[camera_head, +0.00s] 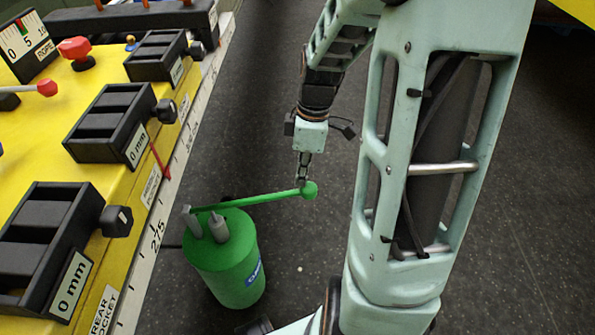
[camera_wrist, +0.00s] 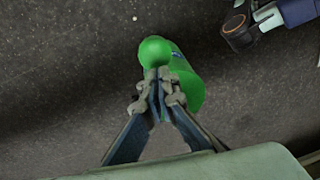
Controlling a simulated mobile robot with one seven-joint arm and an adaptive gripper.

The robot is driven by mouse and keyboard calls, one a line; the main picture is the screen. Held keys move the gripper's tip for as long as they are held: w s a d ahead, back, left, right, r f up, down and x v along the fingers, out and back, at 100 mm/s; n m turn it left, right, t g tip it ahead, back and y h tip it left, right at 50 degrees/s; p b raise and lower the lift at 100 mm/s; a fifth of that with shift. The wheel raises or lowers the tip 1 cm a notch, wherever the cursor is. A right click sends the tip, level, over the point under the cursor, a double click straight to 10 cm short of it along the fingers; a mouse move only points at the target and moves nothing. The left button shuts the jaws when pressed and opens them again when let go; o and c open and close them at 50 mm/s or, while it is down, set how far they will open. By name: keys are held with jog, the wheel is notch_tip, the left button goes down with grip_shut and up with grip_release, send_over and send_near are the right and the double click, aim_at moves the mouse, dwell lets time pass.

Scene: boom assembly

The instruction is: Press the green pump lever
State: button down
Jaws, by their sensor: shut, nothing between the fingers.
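The green pump (camera_head: 228,262) is an upright cylinder on the dark floor beside the yellow bench. Its green lever (camera_head: 262,199) runs from the pump top to the right, rising slightly, and ends in a round green knob (camera_head: 310,190). My gripper (camera_head: 304,180) points down with its fingertips right at the knob, seemingly touching it from above. In the wrist view the fingers (camera_wrist: 160,78) are closed together with nothing between them, just at the green knob (camera_wrist: 154,51). The pump body (camera_wrist: 187,80) shows behind and below the knob, partly hidden by the fingers.
The yellow bench (camera_head: 100,190) at left carries black slotted blocks with knobs, labelled 0 mm, and a red knob (camera_head: 75,48). A measuring scale (camera_head: 150,245) runs along its edge. Dark floor (camera_head: 290,270) right of the pump is clear up to my own arm links.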

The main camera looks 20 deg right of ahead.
aim_at(308, 190)
jog(key=shift+f, duration=0.1)
jog(key=s+d+f+b, duration=0.1)
jog(key=d+f+b, duration=0.2)
jog(key=f, duration=0.7)
jog(key=shift+s+f+b, duration=0.4)
jog(key=shift+b, duration=0.2)
jog(key=r+p, duration=0.1)
jog(key=w+a+r+p, duration=0.1)
jog(key=r+p, duration=0.2)
jog(key=r, duration=0.1)
jog(key=shift+w+a, duration=0.15)
jog(key=shift+w, duration=0.1)
jog(key=d+r+p, duration=0.3)
jog(key=r, duration=0.6)
jog(key=shift+s+d, duration=0.35)
jog(key=shift+s, duration=0.05)
